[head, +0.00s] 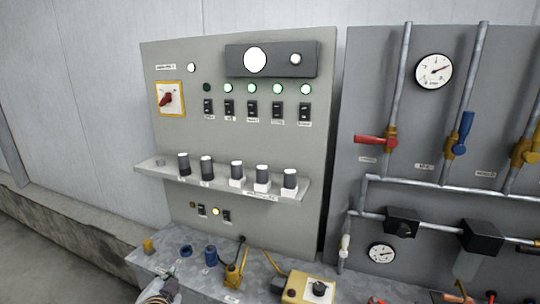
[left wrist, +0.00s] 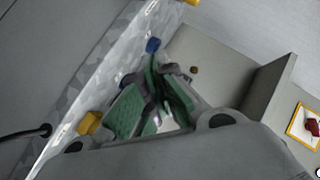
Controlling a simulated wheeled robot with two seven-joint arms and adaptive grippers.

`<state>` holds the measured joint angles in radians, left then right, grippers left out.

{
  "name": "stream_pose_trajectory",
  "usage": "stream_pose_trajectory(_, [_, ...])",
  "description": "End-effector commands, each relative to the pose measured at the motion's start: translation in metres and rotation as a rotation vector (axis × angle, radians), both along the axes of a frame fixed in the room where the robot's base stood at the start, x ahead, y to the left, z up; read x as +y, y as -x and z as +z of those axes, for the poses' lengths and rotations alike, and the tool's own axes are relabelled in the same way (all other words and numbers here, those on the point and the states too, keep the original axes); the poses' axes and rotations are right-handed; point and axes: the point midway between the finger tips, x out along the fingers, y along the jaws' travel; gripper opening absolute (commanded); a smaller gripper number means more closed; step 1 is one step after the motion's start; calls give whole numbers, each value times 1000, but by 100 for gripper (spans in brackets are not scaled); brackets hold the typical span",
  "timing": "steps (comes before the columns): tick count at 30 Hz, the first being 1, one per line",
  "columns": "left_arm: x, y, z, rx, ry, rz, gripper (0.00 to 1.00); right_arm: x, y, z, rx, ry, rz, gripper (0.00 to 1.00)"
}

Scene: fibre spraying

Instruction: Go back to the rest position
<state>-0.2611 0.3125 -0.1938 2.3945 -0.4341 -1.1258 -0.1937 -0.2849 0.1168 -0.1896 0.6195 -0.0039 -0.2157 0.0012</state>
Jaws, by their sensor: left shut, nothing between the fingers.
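My left gripper (head: 168,287) shows at the bottom left of the head view, low over the front ledge of the grey control panel (head: 300,165). In the left wrist view its green-padded fingers (left wrist: 164,72) are closed together with nothing between them. A blue connector (left wrist: 153,46) and a yellow part (left wrist: 90,123) show near the fingers in that view. It cannot be told whether the fingers touch anything. My right gripper is not seen.
A shelf (head: 150,167) with several black-and-white knobs juts from the panel. On the ledge (head: 150,262) are a yellow cap (head: 148,245), a blue connector (head: 211,254) and a yellow box (head: 310,290). A pipe board with a red valve handle (head: 370,140) stands at right. Open floor is at left.

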Motion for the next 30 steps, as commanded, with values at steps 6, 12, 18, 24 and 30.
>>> stream_pose_trajectory(6, [-12,59,-74,251,240,88,0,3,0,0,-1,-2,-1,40])
stream_pose_trajectory(12, [-29,114,-120,453,411,162,0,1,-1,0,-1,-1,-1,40])
stream_pose_trajectory(18, [-41,151,-143,583,510,211,0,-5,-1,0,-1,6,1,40])
stream_pose_trajectory(24, [-53,182,-156,684,584,247,0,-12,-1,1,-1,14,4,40])
stream_pose_trajectory(30, [-57,190,-174,728,609,263,0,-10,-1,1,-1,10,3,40])
